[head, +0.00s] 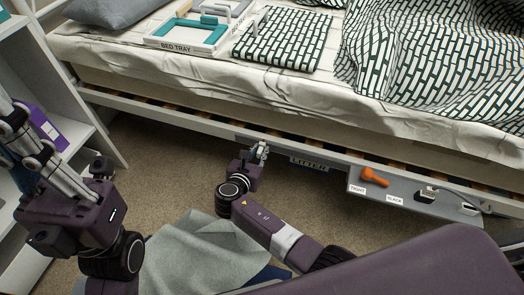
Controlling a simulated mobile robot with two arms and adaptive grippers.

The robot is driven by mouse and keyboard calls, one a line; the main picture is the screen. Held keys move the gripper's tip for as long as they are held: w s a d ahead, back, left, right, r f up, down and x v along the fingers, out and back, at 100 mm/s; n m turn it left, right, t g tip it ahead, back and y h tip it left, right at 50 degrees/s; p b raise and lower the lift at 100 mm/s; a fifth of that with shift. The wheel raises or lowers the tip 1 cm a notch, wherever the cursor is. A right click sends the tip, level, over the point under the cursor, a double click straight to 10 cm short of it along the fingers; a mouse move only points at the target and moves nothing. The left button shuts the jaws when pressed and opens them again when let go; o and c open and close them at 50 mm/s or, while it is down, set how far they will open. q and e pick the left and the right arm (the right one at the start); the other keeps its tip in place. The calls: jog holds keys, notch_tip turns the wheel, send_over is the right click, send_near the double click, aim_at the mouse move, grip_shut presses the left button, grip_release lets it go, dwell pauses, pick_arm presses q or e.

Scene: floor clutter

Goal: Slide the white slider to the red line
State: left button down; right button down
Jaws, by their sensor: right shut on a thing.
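My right gripper (260,151) is at the bed's front rail, left of a dark label reading LITTER. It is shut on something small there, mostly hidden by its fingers. A grey panel (400,202) hangs at the rail to the right, with labels TIGHT and SLACK. It carries an orange lever (375,178) and a small black-and-white block (426,195). I cannot make out the white slider or the red line for certain. My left gripper (28,135) is at the left edge, beside the shelf, apart from the bed; its fingertips are not clear.
A bed with a patterned cover (420,75) stands behind the rail, with a bed tray (190,34) on it. A white shelf unit (78,122) is at the left. Carpet between shelf and arm is clear.

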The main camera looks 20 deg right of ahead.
jog(key=c, duration=1.9)
grip_release()
jog(key=shift+c, duration=0.2)
jog(key=v, duration=1.2)
